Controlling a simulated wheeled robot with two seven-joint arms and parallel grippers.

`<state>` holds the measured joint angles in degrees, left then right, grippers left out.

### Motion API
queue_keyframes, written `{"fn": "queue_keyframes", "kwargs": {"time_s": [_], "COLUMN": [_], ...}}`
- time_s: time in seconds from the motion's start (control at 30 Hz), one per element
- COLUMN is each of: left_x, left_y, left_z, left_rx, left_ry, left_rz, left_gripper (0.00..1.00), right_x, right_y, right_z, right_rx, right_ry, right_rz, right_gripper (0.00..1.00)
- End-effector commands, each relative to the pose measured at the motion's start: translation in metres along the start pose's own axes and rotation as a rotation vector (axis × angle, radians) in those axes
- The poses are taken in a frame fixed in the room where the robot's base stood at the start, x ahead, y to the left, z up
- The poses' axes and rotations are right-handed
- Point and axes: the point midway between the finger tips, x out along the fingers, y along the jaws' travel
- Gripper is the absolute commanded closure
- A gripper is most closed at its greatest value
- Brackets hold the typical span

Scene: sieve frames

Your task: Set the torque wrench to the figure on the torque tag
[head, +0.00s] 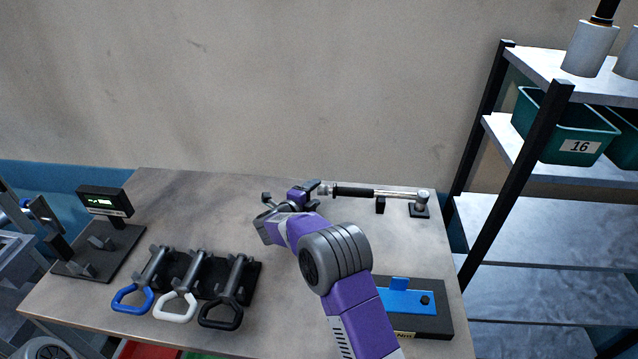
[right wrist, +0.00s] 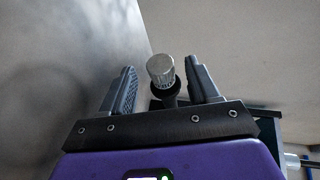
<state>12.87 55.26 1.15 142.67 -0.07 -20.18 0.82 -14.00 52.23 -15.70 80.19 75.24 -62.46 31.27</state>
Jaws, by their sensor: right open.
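The torque wrench (head: 355,191) lies at the back of the table, with a black grip, a silver shaft and its head at the right on a small dark block (head: 419,211). My right gripper (head: 316,187) is at the wrench's left end. In the right wrist view it is open, and a silver knurled knob (right wrist: 160,70) shows between its fingers, with a visible gap on each side. A label ending in "Nm" (head: 405,335) shows on the black board at the front right; my arm hides part of it.
A black board with a blue plate (head: 400,301) lies front right. A rack with blue, white and black handled tools (head: 199,284) stands front left. A stand with a green-lit display (head: 104,201) is at far left. Shelves with green bins (head: 570,125) stand right.

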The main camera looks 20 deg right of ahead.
Motion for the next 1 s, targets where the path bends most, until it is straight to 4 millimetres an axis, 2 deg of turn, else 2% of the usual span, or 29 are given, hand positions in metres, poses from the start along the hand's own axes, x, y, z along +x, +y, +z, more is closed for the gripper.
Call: {"fn": "queue_keyframes", "kwargs": {"time_s": [0.1, 0.3, 0.5, 0.73, 0.77, 1.0], "left_x": [0.004, 0.007, 0.009, 0.008, 0.008, 0.008], "left_y": [-0.002, -0.003, -0.003, -0.003, -0.003, -0.003], "left_z": [0.001, 0.0, 0.0, 0.0, 0.0, 0.0], "left_rx": [0.0, 0.0, 0.0, 0.0, 0.0, 0.0], "left_ry": [-0.002, -0.001, -0.001, -0.001, -0.001, -0.001], "left_rz": [0.0, 0.0, 0.0, 0.0, 0.0, 0.0], "left_gripper": [0.57, 0.57, 0.57, 0.57, 0.57, 0.57], "right_x": [0.021, 0.049, 0.06, 0.061, 0.061, 0.061], "right_y": [0.001, 0.001, 0.0, 0.0, 0.0, -0.001], "right_z": [-0.001, 0.0, 0.0, 0.0, 0.0, 0.0], "right_rx": [0.001, 0.001, 0.001, 0.0, 0.0, 0.0], "right_ry": [0.003, 0.001, 0.001, 0.0, 0.0, 0.0], "right_rz": [-0.001, -0.001, -0.001, -0.001, -0.001, -0.001], "right_gripper": [0.4, 0.4, 0.4, 0.4, 0.41, 0.78]}}
